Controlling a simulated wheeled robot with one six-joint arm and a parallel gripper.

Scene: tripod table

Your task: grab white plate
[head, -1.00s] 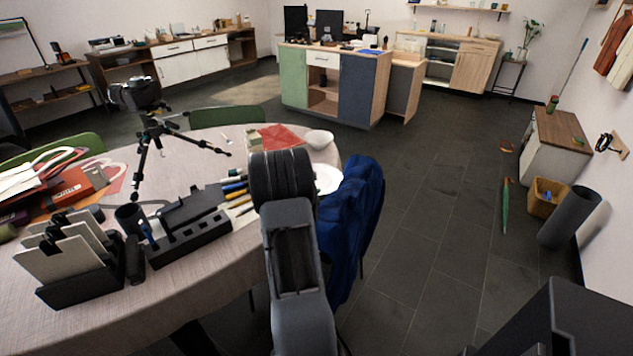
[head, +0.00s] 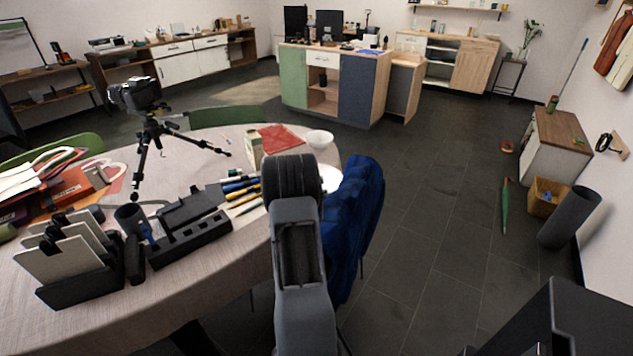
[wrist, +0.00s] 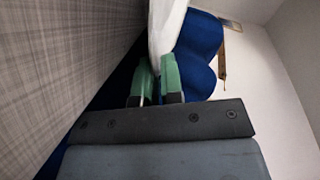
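The white plate (head: 331,178) lies at the right edge of the round table (head: 180,262) in the head view, partly hidden behind my arm. In the wrist view the plate (wrist: 165,28) shows as a steep white sheet running down to my green fingertips. My gripper (wrist: 157,72) has its two fingers close together, one on each side of the plate's rim, with almost no gap left. The gripper itself is hidden behind my arm in the head view.
A white bowl (head: 319,139) stands just behind. Pens (head: 240,190), a black organizer (head: 187,235) and a camera tripod (head: 155,140) occupy the table.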

